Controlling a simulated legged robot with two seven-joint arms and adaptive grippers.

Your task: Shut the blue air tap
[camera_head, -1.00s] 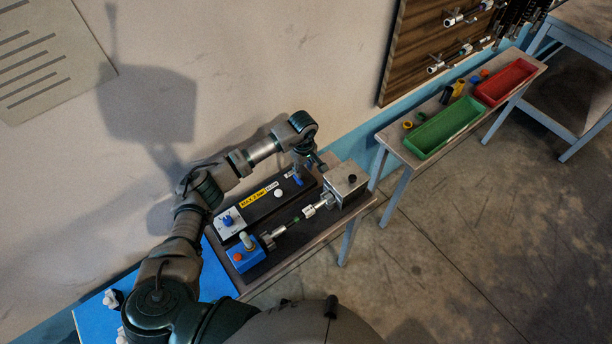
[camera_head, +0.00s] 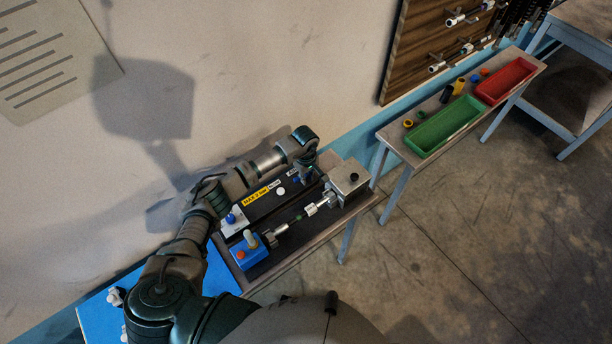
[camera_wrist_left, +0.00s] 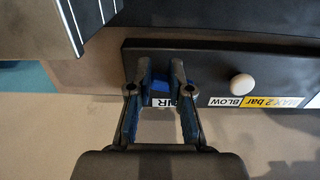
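The blue air tap (camera_wrist_left: 161,87) is on a black panel by the "AIR" label (camera_wrist_left: 161,105). In the left wrist view it shows between the two fingers of my left gripper (camera_wrist_left: 162,72), which are part way together. A small gap or contact at its sides cannot be made out. In the head view my left gripper (camera_head: 307,170) points down at the far end of the panel (camera_head: 262,208), beside the blue tap (camera_head: 297,181). My right gripper is not in view.
A white button (camera_head: 281,191), a yellow pressure label and a blue knob (camera_head: 231,218) share the panel. A metal box (camera_head: 347,178) stands right of the gripper. A blue box (camera_head: 248,251) is in front. Green (camera_head: 447,126) and red (camera_head: 506,80) trays lie farther right.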

